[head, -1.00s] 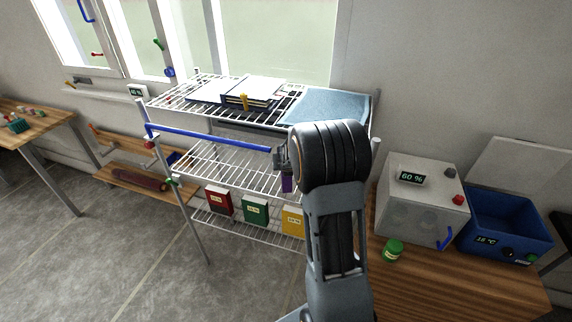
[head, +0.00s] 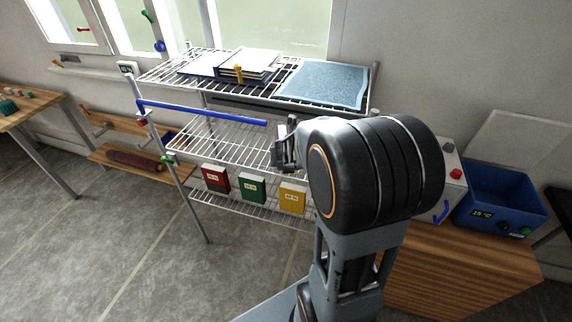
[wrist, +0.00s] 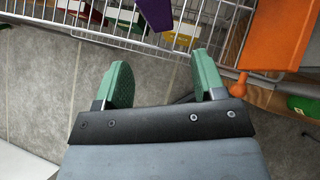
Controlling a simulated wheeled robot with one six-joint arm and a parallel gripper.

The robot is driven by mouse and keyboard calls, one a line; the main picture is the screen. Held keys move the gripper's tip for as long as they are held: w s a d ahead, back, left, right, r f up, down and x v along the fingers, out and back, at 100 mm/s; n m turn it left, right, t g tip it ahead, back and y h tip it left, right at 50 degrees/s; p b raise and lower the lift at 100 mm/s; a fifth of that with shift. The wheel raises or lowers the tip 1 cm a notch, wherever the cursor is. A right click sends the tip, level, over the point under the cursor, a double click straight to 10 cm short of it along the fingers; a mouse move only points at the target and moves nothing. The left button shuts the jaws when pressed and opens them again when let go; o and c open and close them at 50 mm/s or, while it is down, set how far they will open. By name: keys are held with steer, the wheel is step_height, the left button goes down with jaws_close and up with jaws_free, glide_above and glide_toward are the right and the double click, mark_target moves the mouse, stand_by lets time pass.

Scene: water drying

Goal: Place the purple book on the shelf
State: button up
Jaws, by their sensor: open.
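The purple book (wrist: 156,12) shows at the top edge of the wrist view, partly cut off. It lies beyond my fingertips and apart from them, over the wire shelf (wrist: 150,45). I cannot tell just how it rests. My gripper (wrist: 160,70) is open, with nothing between its green fingers. The rack's lower shelf (head: 246,213) holds a red book (head: 215,179), a green book (head: 252,188) and a yellow book (head: 292,197).
A blue bar (head: 200,113) runs along the rack's front. An open book (head: 240,62) and a blue cloth (head: 322,84) lie on top. An orange object (wrist: 275,38) is right of my fingers. A blue box (head: 502,198) stands on the right-hand table. The floor at left is clear.

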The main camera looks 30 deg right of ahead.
steer(key=s+a+r+m+g+y, duration=0.2)
steer(key=s+a+m, duration=0.5)
steer(key=m, duration=0.8)
steer(key=s+a+r+m+g+y, duration=0.1)
steer(key=s+a+m, duration=0.6)
steer(key=m, duration=0.9)
step_height(320, 180, up, 3)
steer(key=s+g, duration=0.1)
steer(key=s, duration=0.1)
steer(key=shift+s+f+g+y, duration=0.2)
steer(key=shift+s+g+y, duration=0.1)
steer(key=shift+y, duration=0.1)
